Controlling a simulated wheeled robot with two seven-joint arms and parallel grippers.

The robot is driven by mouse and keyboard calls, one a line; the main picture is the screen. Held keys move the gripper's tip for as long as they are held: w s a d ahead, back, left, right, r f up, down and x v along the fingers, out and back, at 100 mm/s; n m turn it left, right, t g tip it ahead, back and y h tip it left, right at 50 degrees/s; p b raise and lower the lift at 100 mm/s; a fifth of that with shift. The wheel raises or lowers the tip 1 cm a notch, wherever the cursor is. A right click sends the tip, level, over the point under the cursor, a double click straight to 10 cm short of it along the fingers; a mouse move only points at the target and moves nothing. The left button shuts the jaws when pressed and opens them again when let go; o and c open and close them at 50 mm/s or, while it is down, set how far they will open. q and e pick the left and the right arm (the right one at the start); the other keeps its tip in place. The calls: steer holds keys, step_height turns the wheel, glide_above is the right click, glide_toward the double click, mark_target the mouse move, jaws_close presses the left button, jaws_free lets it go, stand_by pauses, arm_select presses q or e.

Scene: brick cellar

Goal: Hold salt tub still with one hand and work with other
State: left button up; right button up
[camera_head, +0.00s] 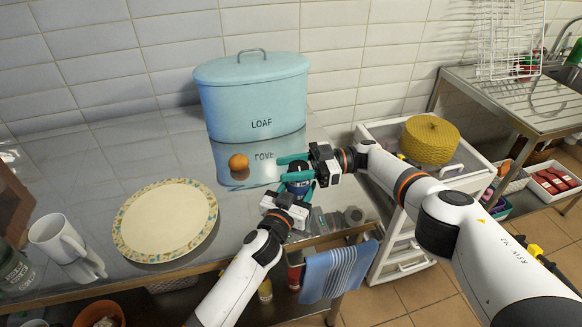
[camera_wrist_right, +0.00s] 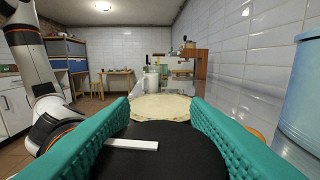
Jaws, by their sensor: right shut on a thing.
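The salt tub (camera_head: 300,187) is a small dark tub, mostly hidden behind my grippers, on the shiny counter in front of the blue LOAF bin. In the right wrist view its round black top (camera_wrist_right: 170,152) fills the space between the teal fingers, with a white strip (camera_wrist_right: 132,144) at its left side. My right gripper (camera_head: 292,168) is shut on the tub, a finger on either side. My left gripper (camera_head: 288,205) is close in front of the tub, lower in the head view. Its fingertips are hard to make out, and I cannot tell whether it touches the tub.
The blue LOAF bin (camera_head: 254,100) stands behind, with an orange (camera_head: 238,162) before it. A patterned plate (camera_head: 165,221) and a white mug (camera_head: 57,238) are to the left. A striped towel (camera_head: 339,272) hangs below the counter's front edge. A white trolley (camera_head: 383,132) stands right.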

mark_target(291, 167)
steer(key=o, duration=1)
step_height(291, 167, up, 10)
stand_by(0.3)
